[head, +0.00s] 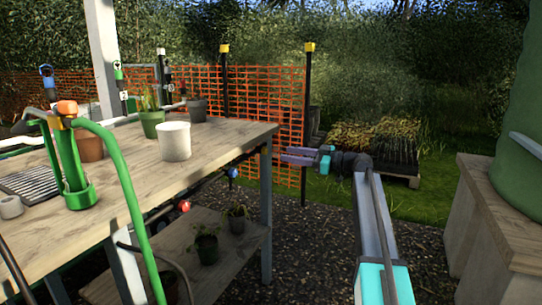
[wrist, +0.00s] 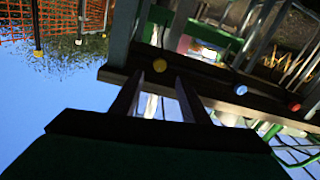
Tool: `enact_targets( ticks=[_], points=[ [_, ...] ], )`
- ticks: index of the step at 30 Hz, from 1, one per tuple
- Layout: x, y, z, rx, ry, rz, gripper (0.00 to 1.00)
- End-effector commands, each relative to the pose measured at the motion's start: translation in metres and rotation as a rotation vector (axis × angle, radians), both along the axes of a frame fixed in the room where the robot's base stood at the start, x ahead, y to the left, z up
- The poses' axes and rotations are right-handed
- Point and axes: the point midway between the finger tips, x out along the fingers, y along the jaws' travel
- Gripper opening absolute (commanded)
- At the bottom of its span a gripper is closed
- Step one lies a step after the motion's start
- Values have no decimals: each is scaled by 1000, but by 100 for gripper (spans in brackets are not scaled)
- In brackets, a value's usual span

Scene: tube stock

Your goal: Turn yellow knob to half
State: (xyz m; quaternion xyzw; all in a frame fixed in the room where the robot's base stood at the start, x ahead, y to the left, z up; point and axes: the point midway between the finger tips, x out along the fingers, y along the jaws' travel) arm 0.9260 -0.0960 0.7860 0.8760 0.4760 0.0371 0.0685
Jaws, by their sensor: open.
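The yellow knob (wrist: 160,65) shows in the wrist view as a small round disc on the dark rail of the bench. It appears just beyond and between my two fingertips, with a gap I cannot measure. My gripper (head: 300,155) is open and empty, to the right of the bench's far right corner. Its two fingers (wrist: 157,84) also show in the wrist view, apart. A blue knob (wrist: 241,90) and a red knob (wrist: 295,107) sit along the same rail.
The wooden bench (head: 125,160) holds pots, a white cup (head: 174,141) and a green hose stand (head: 75,170). Its lower shelf (head: 160,262) bears potted plants. An orange mesh fence (head: 265,95) stands behind. Gravel lies open to the right, before a wooden block (head: 490,235).

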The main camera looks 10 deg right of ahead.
Motion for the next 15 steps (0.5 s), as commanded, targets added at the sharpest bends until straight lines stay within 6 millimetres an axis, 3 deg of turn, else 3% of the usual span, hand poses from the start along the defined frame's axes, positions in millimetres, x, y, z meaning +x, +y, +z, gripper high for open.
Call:
enact_targets(
  ticks=[15],
  points=[
    [39, 59, -2, 0, 0, 0, 42]
  ],
)
